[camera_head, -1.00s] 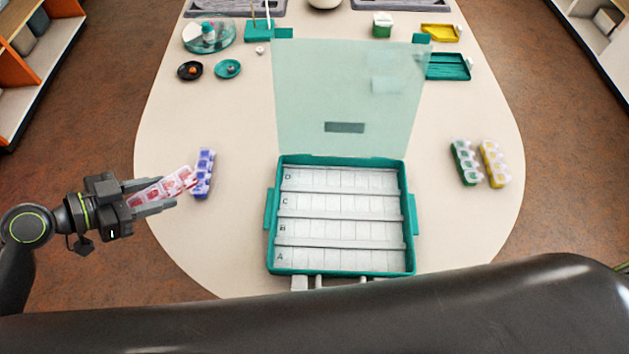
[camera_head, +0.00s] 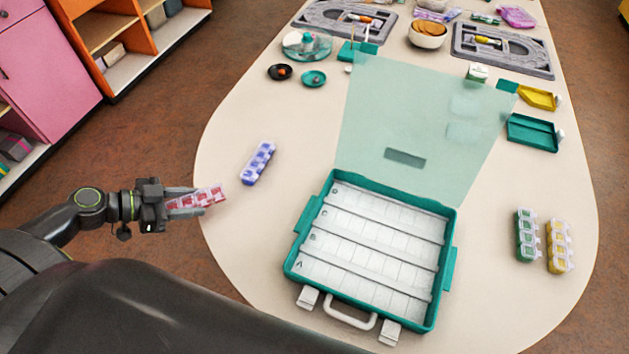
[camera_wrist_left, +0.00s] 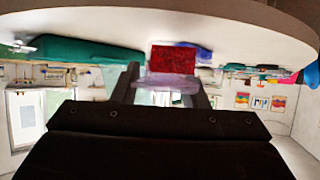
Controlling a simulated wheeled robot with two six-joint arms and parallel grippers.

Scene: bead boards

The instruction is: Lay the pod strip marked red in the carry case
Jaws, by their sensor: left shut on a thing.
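My left gripper (camera_head: 190,200) is shut on the red pod strip (camera_head: 206,197), which has clear-lidded red pods. It holds the strip at the table's left edge. In the left wrist view the red strip (camera_wrist_left: 173,60) shows end-on between the fingers (camera_wrist_left: 168,85). The carry case (camera_head: 294,244) is a teal open case to the right of the gripper. Its clear lid (camera_head: 420,120) is swung back. Its white tray has several lettered rows, and all of them look empty. The right gripper is not in view.
A blue pod strip (camera_head: 258,162) lies between the gripper and the case. Green (camera_head: 527,235) and yellow (camera_head: 560,247) strips lie right of the case. Small dishes (camera_head: 313,78), a teal tray (camera_head: 532,132) and a bowl (camera_head: 428,35) stand farther back.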

